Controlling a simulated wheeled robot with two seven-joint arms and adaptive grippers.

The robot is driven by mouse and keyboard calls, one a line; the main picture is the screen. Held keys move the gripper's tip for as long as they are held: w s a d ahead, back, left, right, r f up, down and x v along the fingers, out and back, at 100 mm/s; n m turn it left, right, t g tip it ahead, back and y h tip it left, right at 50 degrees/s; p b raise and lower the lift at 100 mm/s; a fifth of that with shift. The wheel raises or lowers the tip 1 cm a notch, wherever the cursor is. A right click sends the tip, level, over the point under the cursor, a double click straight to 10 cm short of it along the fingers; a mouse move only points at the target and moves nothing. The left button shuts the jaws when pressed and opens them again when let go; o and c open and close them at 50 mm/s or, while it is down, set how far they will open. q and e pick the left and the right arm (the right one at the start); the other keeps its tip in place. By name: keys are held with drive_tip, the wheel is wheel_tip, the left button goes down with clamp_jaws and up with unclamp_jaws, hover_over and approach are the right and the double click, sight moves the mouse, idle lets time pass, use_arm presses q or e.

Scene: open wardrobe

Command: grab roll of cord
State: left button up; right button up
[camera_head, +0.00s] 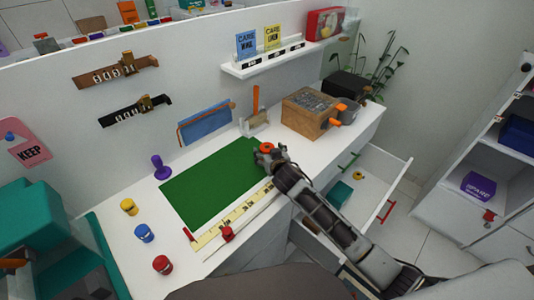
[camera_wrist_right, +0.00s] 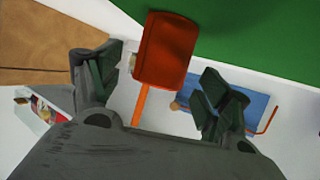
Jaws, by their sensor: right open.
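A small red-orange roll (camera_head: 266,147), which looks like the roll of cord, is at the far right part of the green mat (camera_head: 212,183). In the right wrist view the red-orange roll (camera_wrist_right: 163,48) shows as a rounded block ahead of and between the fingers. My right gripper (camera_head: 268,156) is right at it, reaching over the desk from the lower right. In the wrist view its two dark fingers (camera_wrist_right: 157,82) are spread apart with the roll between them in the picture; I cannot tell whether they touch it. My left gripper is not in view.
A wooden box (camera_head: 307,112) stands right of the roll, and a small holder with an orange upright stick (camera_head: 255,98) is behind it. A yellow ruler (camera_head: 235,216) lies along the mat's front edge. Open drawers (camera_head: 372,184) stick out under my right arm.

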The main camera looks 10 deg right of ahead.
drive_tip(key=shift+x, duration=0.85)
drive_tip(key=c, duration=1.1)
